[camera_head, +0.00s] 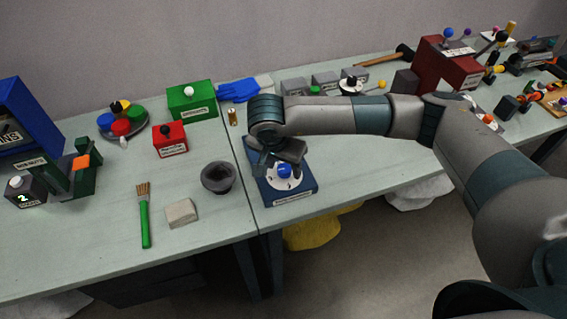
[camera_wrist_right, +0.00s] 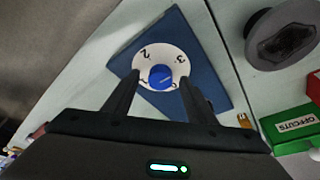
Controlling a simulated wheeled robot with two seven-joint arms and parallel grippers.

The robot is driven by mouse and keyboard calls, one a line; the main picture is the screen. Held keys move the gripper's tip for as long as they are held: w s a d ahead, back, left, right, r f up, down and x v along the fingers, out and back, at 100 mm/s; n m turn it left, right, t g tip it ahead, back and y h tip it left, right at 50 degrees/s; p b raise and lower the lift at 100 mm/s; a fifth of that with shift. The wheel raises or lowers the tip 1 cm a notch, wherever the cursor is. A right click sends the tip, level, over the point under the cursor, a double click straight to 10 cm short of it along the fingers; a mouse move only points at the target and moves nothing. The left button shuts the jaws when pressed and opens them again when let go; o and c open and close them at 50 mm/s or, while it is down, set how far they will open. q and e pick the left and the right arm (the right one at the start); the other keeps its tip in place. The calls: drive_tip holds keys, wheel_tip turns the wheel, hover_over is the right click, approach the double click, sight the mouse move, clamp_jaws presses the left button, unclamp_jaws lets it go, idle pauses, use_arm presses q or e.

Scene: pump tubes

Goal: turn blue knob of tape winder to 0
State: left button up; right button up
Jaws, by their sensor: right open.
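The tape winder is a dark blue box (camera_head: 272,190) near the front edge of the table, with a white numbered dial (camera_head: 297,181) on top and a blue knob (camera_head: 284,171) at its centre. In the right wrist view the blue knob (camera_wrist_right: 160,77) sits on the dial (camera_wrist_right: 148,52), where 2, 3 and 1 show and another figure is partly hidden by a finger. My right gripper (camera_head: 280,160) is above the winder. In the wrist view its fingers (camera_wrist_right: 158,88) are open, one on each side of the knob, with gaps to it. My left gripper is not in view.
A red box (camera_head: 170,141), a grey block (camera_head: 181,214) and a brush (camera_head: 145,220) are further left. Table to the winder's right is clear.

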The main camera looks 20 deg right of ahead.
drive_tip(key=c, duration=1.2)
drive_tip(key=shift+f, duration=0.1)
drive_tip(key=shift+c, duration=0.2)
